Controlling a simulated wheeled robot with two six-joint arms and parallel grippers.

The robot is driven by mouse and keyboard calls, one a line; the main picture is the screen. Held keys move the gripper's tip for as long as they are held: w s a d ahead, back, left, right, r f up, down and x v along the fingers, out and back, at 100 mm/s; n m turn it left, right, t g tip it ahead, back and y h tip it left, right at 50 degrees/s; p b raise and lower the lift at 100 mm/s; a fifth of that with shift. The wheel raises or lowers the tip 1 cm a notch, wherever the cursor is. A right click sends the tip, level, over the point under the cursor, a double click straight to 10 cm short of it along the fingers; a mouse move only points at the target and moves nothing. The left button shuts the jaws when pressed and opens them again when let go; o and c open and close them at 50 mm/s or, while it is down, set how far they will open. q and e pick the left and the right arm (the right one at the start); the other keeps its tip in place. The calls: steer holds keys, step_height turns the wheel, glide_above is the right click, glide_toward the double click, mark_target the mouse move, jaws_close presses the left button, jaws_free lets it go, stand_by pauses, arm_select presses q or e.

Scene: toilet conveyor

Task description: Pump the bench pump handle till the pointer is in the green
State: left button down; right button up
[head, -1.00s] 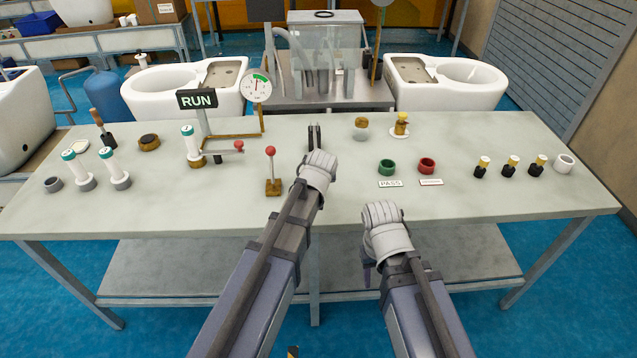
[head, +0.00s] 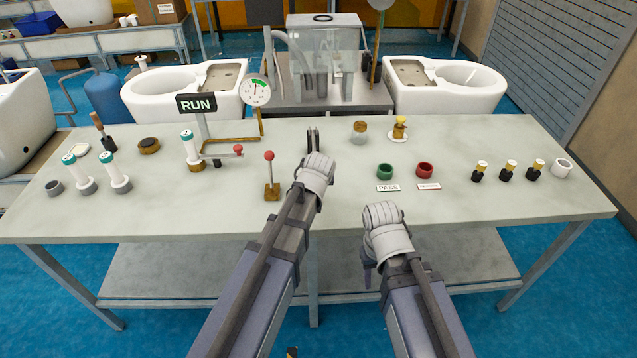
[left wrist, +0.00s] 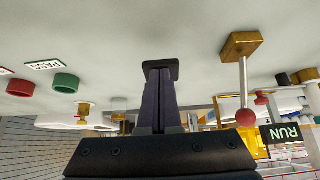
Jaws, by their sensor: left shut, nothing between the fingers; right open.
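A lever with a red ball knob (head: 238,150) lies nearly level at the left middle of the bench, beside the brass pipe. A second red-knobbed lever (head: 270,172) stands upright on a small brown base; it also shows in the left wrist view (left wrist: 243,80). The round white gauge (head: 257,92) on a post has a green arc at its top; its thin pointer is too small to read surely. My left gripper (head: 313,140) is shut and empty, right of the upright lever and apart from it. My right gripper (head: 367,272) is open near the bench's front edge, its fingers mostly hidden.
A RUN sign (head: 196,103) stands left of the gauge. White cylinders with teal caps (head: 190,143) stand on the left. Green (head: 385,172) and red (head: 425,170) rings sit on the right, with several small black-and-yellow parts (head: 508,170) beyond. The bench front (head: 150,215) is clear.

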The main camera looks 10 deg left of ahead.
arm_select(q)
steer(key=p+v, duration=0.8)
steer(key=v, duration=0.4)
steer(key=shift+r+p, duration=0.2)
steer(key=shift+p, duration=0.2)
steer(key=shift+w, duration=0.2)
steer(key=s+d+f+m+g, duration=0.2)
steer(key=s+d+m+g, duration=0.1)
steer(key=s, duration=0.6)
steer(key=s+d+f+m+g, duration=0.2)
steer(key=s+d+m+g, duration=0.1)
steer(key=s, duration=0.7)
steer(key=shift+d+f+g, duration=0.2)
steer(key=shift+f+g, duration=0.05)
steer(key=shift+g, duration=0.35)
